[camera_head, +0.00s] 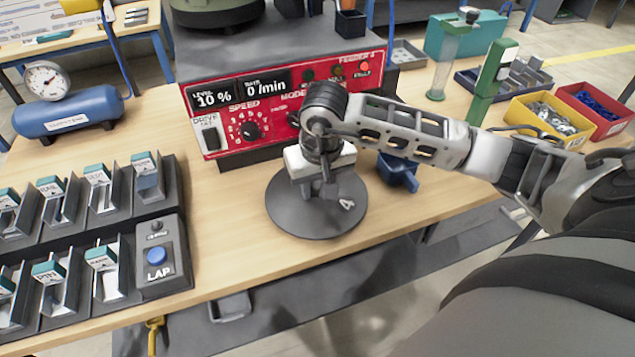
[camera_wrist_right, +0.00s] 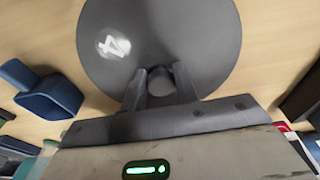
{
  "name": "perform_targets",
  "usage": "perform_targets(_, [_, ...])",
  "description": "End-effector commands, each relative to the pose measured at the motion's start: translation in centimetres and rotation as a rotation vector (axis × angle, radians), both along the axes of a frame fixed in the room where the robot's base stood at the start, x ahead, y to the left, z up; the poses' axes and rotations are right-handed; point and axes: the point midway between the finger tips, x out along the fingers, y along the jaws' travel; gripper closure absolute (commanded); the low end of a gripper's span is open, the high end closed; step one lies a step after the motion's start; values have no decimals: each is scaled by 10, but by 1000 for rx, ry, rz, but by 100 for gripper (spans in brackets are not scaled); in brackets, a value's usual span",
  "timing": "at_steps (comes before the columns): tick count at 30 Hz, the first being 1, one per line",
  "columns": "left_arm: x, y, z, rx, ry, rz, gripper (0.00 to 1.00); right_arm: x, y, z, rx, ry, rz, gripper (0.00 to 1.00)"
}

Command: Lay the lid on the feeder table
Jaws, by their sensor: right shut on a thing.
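The lid (camera_head: 290,205) is a dark grey round disc marked with a white 4. It is over the wooden feeder table in front of the red feeder control box; I cannot tell whether it touches the wood. My right gripper (camera_head: 328,190) is above the lid, shut on its knob. In the right wrist view the lid (camera_wrist_right: 205,50) fills the top middle, and the gripper fingers (camera_wrist_right: 161,88) sit on both sides of the round knob (camera_wrist_right: 182,80). The feeder table (camera_head: 225,245) shows bare wood around the lid. My left gripper is not in view.
The red control box (camera_head: 270,125) stands just behind. A blue scoop-like part (camera_head: 398,172) lies right of the lid, also in the wrist view (camera_wrist_right: 45,95). Black racks with a LAP button box (camera_head: 160,255) stand left. Yellow (camera_head: 545,118) and red bins (camera_head: 595,105) stand right, beyond my arm.

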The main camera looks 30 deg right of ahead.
Motion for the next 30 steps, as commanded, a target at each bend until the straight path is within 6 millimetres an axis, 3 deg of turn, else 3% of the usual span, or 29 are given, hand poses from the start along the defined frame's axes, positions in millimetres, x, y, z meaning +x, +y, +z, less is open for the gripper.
perform_targets(12, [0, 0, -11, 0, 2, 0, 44, 1, 0, -8, 0, -3, 0, 100])
perform_targets(13, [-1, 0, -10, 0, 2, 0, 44, 1, 0, -7, 0, -3, 0, 65])
perform_targets(15, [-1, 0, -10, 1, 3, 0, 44, 1, 0, -7, 1, -2, 0, 45])
perform_targets(27, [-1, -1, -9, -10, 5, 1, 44, 0, 0, -8, 0, 0, 0, 45])
perform_targets(30, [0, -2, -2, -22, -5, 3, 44, -1, 1, 6, 0, -6, 2, 45])
